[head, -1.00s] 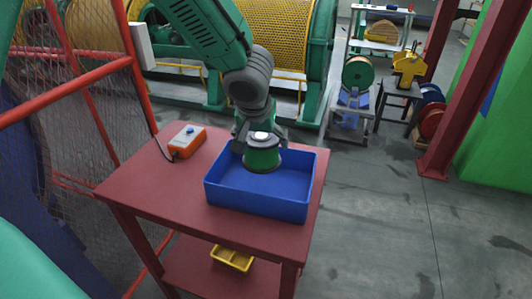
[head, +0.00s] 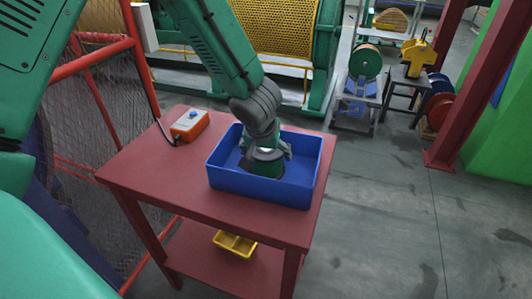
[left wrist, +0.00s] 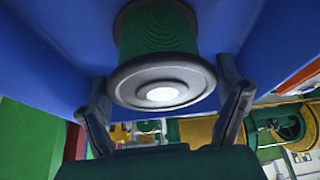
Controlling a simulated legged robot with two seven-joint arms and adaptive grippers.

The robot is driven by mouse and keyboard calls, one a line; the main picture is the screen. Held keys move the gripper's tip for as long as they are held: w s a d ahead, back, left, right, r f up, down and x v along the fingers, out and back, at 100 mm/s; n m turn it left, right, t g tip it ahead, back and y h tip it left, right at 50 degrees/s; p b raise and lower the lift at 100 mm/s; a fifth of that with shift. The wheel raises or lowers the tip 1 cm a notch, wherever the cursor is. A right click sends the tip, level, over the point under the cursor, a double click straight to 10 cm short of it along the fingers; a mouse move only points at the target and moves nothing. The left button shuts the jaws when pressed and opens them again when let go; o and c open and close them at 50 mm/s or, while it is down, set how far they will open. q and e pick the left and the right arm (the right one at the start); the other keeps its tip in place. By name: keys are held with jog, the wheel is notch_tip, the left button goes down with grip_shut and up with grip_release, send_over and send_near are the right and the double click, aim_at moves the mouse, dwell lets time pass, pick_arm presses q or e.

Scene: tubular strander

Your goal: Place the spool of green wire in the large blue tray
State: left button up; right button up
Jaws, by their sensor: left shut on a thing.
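The spool of green wire (head: 263,168) is inside the large blue tray (head: 255,187), low between the tray's walls. My left gripper (head: 266,150) reaches down over the tray and is shut on the spool. In the left wrist view the spool (left wrist: 158,32) shows its green winding and a dark grey flange, with my gripper's two fingers (left wrist: 165,100) at either side of the flange. The blue tray (left wrist: 60,50) fills the background there. Whether the spool touches the tray floor cannot be told. My right gripper is not in view.
The tray stands on a red table (head: 150,180). An orange box with a blue button (head: 190,125) sits at its back left, with a cable. A yellow bin (head: 234,244) is on the lower shelf. A mesh fence (head: 75,130) stands at left.

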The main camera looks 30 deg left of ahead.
pick_arm(q)
jog(key=o, duration=1.5)
jog(key=shift+d+f, duration=0.1)
jog(key=shift+o, duration=0.2)
jog(key=shift+d, duration=0.25)
jog(key=p+v, duration=0.1)
jog(key=v, duration=1.1)
jog(key=shift+a, duration=0.15)
jog(key=shift+s, duration=0.1)
